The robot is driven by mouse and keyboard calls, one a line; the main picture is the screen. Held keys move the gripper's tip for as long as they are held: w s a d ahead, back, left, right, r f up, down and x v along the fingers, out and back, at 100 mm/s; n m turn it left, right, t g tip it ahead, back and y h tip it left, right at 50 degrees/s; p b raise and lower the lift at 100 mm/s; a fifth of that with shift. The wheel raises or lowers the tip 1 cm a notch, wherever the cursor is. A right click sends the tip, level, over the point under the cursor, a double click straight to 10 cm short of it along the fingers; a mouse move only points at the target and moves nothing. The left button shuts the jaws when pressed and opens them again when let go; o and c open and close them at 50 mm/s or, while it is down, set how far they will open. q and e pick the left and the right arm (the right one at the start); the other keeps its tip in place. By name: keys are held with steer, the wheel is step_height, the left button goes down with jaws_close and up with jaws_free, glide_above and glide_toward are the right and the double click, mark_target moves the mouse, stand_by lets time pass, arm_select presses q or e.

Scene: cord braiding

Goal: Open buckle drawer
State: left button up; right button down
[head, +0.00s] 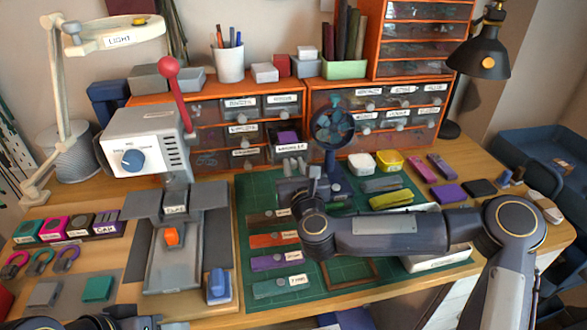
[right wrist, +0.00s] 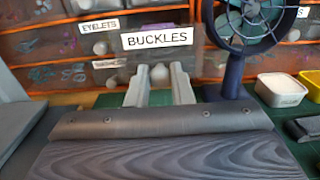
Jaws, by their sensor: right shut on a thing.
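The buckle drawer (right wrist: 115,42) bears a white BUCKLES label in the right wrist view. Its label looks larger and nearer than the neighbouring labels, and the drawer stands out from the orange cabinet. In the head view the drawer's label (head: 291,147) shows, with purple contents behind it. My right gripper (right wrist: 160,84) is shut on the drawer's pale round knob (right wrist: 159,72), one finger on each side. In the head view the right gripper (head: 296,172) is in front of the drawer, and the knob is hidden there. Only part of my left arm shows at the bottom left.
A dark blue fan (head: 333,127) stands close to the right of the drawer. White and yellow tubs (head: 390,160) stand farther right. A green mat (head: 258,215) with labelled strips lies in front. A grey press with a red-knobbed lever (head: 150,140) stands left.

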steer(key=shift+s, duration=0.1)
steer(key=c, duration=1.3)
jaws_free()
steer(key=s, duration=0.2)
steer(key=s+d, duration=0.1)
steer(key=s, duration=0.4)
steer(key=shift+s+d, duration=0.25)
steer(key=shift+s, duration=0.05)
